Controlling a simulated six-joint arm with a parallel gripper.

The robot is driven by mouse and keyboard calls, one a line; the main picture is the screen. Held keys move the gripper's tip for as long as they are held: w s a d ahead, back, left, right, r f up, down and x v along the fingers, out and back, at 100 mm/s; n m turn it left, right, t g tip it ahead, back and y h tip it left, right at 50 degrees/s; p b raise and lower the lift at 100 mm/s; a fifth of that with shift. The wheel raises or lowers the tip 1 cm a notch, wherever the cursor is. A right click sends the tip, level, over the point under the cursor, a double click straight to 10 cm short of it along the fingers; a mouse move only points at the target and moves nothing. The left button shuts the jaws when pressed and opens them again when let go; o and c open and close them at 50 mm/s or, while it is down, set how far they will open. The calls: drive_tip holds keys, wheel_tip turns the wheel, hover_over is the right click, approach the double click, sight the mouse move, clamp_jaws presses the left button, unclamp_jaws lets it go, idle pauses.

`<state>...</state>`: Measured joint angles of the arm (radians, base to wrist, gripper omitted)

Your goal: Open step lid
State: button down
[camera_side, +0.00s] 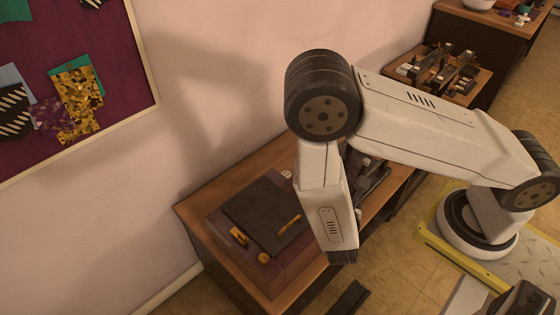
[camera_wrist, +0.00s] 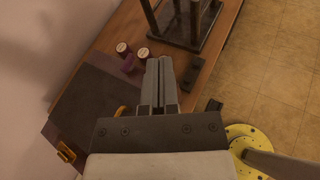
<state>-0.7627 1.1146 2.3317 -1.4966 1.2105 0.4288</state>
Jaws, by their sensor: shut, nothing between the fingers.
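A low box (camera_side: 285,272) sits on a wooden bench at the left of the side view. A flat dark lid (camera_side: 258,208) lies on it and looks closed. A gold handle (camera_side: 289,225) is on the lid's right part; a gold latch-like piece (camera_side: 239,236) and a round gold knob (camera_side: 263,257) are near its front edge. In the wrist view the dark lid (camera_wrist: 90,95) is at left, with the gold handle (camera_wrist: 120,112) and the gold latch-like piece (camera_wrist: 66,152). My gripper (camera_wrist: 160,62) is shut and empty, to the right of the lid in that view. Its fingertips are not clear in the side view.
Two round discs (camera_wrist: 122,48) (camera_wrist: 143,53) and a purple piece (camera_wrist: 130,63) lie beyond the lid. A dark rack (camera_wrist: 185,28) stands on the bench (camera_wrist: 215,50) past my fingertips, with a dark block (camera_wrist: 189,80) nearer. The wall is close at left.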

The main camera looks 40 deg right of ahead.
sight(295, 241)
drive_tip(key=s+a+f+n+t+y, duration=0.3)
drive_tip(key=a+f+n+t+y, duration=0.3)
drive_tip(key=a+f+n+y, duration=0.3)
drive_tip(key=f+n+y, duration=0.1)
drive_tip(key=n+y, duration=0.2)
drive_tip(key=shift+a, duration=0.15)
drive_tip(key=shift+w+f, duration=0.15)
drive_tip(key=shift+f, duration=0.05)
drive_tip(key=shift+x, duration=4.8)
drive_tip(key=shift+r, duration=0.1)
drive_tip(key=shift+r, duration=0.1)
